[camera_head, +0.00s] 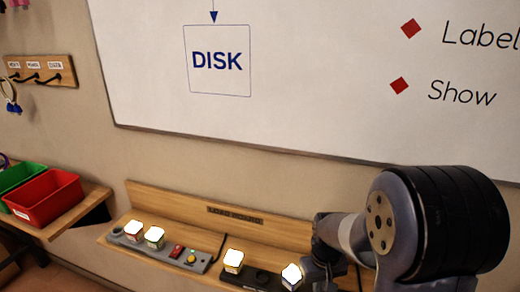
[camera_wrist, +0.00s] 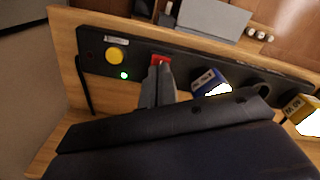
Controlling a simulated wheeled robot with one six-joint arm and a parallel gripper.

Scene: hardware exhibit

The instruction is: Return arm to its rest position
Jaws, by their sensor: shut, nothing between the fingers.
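My gripper (camera_wrist: 158,85) is shut and empty in the wrist view. Its fingertips are right by the red switch (camera_wrist: 160,60) on a dark panel (camera_wrist: 140,50); I cannot tell whether they touch it. In the head view my gripper (camera_head: 318,270) is at the right end of the dark panel (camera_head: 262,277), partly hidden by my own arm.
A grey panel (camera_head: 165,250) stands left on the wooden shelf. Red (camera_head: 45,198) and green bins are farther left. A whiteboard (camera_head: 300,100) hangs behind.

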